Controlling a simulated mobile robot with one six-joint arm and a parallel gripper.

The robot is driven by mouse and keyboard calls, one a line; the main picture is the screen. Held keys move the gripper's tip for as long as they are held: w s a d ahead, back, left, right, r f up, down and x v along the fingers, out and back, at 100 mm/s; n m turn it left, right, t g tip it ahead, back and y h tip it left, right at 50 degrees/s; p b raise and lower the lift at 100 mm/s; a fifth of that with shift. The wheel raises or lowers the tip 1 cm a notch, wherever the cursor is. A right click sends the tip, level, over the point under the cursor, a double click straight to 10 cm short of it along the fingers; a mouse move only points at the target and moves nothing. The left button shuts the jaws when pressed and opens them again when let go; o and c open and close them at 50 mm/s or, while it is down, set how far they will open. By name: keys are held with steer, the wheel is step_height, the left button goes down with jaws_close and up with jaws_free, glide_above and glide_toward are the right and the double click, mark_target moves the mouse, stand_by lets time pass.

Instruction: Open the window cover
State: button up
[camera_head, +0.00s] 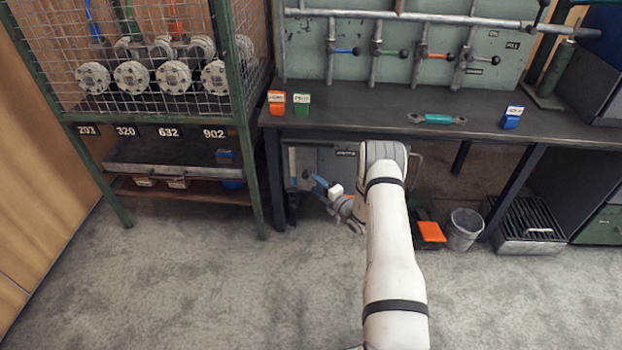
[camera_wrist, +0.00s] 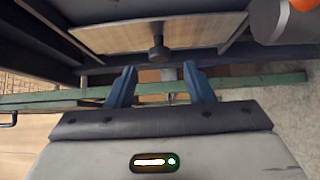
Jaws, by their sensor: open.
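My gripper (camera_wrist: 159,72) shows two blue fingers spread apart with nothing held between them. In the wrist view, a light wood-coloured panel (camera_wrist: 200,32) in a dark frame lies beyond the fingertips. A dark round knob (camera_wrist: 159,53) sits at the middle of its near edge, in line with the gap between the fingers and apart from them. I cannot tell for sure whether this panel is the window cover. In the head view, my gripper (camera_head: 322,186) is low in front of the workbench, partly hidden by my arm. A labelled grey panel (camera_head: 338,160) shows under the bench behind it.
The workbench (camera_head: 390,110) carries an orange box (camera_head: 276,102), a green box (camera_head: 301,104), a teal-handled tool (camera_head: 438,119) and a blue box (camera_head: 512,117). A caged rack (camera_head: 245,150) stands left. A bucket (camera_head: 464,228) and a slotted crate (camera_head: 527,225) stand right. Floor in front is clear.

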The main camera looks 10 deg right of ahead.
steer(key=shift+v, duration=1.3)
